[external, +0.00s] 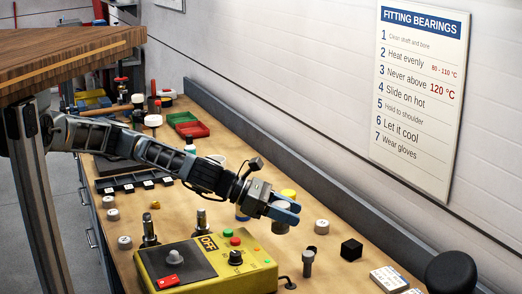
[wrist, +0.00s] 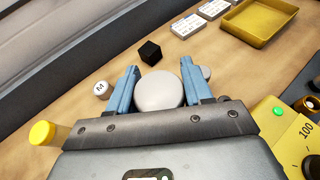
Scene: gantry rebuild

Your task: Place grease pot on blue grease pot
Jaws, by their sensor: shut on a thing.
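My gripper (external: 284,212) is shut on a grease pot with a pale grey round top (wrist: 158,90), which sits between the two blue fingers in the wrist view. In the external view a grey part of this pot (external: 280,228) shows below the fingers. I cannot tell whether it touches the bench. A small blue thing (external: 242,215), perhaps the blue grease pot, shows just left of my gripper, mostly hidden behind my wrist. No blue pot shows in the wrist view. A yellow-topped pot (external: 289,194) stands behind my gripper and also shows at left in the wrist view (wrist: 44,133).
A yellow control box (external: 205,264) stands in front of my gripper. A white-topped piece (external: 322,227), a black cube (external: 351,248) and cards (external: 389,279) lie to the right. A yellow tray (wrist: 253,35) is at top right in the wrist view. Bare bench lies between them.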

